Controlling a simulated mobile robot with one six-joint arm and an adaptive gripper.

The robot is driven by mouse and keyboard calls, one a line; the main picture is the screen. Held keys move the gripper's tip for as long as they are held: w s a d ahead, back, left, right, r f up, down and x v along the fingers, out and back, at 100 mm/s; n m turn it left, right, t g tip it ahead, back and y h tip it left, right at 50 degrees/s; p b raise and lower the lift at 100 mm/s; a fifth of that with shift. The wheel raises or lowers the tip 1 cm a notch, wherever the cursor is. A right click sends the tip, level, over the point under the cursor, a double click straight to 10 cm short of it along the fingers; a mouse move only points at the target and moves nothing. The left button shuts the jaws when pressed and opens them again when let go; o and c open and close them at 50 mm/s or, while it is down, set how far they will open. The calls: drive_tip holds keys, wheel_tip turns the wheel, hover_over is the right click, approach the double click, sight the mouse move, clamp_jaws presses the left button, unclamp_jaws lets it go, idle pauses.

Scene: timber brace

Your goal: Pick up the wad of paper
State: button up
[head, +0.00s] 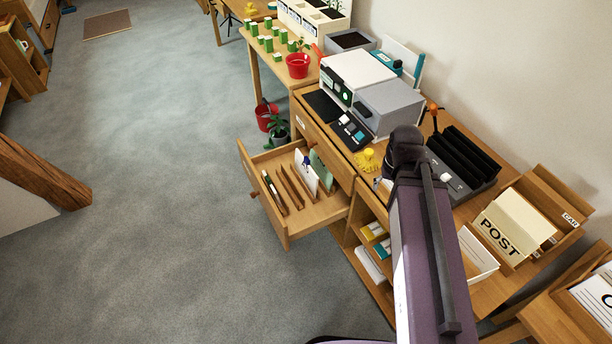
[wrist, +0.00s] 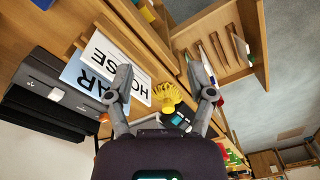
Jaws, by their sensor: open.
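A yellow crumpled lump, which looks like the wad of paper (head: 368,160), lies on the desk top in front of the dark device and just left of my arm. In the wrist view the wad (wrist: 168,95) shows between my two fingers, somewhat nearer the right one. My gripper (wrist: 158,64) is open and nothing is held in it. The fingers do not appear to touch the wad. In the head view my gripper is mostly hidden behind my arm's end.
An open drawer (head: 325,212) with dividers juts out below the desk top. A grey-and-white machine (head: 390,105) stands behind the wad, with a dark slotted unit (head: 462,160) to the right.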

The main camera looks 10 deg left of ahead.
drive_tip(key=w+a+f+n+t+y+b, duration=0.2)
drive_tip(key=w+a+f+t+y+b, duration=0.1)
drive_tip(key=w+a+f+b, duration=0.65)
drive_tip(key=w+a+f+n+t+y+b, duration=0.1)
drive_tip(key=w+a+f+t+y+b, duration=0.25)
drive_tip(key=w+f+b, duration=0.85)
drive_tip(key=m+t+y+b, duration=0.1)
drive_tip(key=t+b, duration=0.6)
drive_tip(key=b, duration=1.8)
approach(309, 162)
drive_tip(key=shift+s+d+r+g, duration=0.25)
drive_tip(key=shift+s+r, duration=0.35)
drive_tip(key=shift+s, duration=0.25)
drive_tip(key=shift+b+x, duration=0.85)
drive_tip(key=shift+x, duration=3.4)
drive_tip(key=shift+w, duration=0.1)
drive_tip(key=shift+b+x, duration=0.65)
drive_tip(key=shift+x, duration=1.9)
drive_tip(key=shift+d+f, duration=0.15)
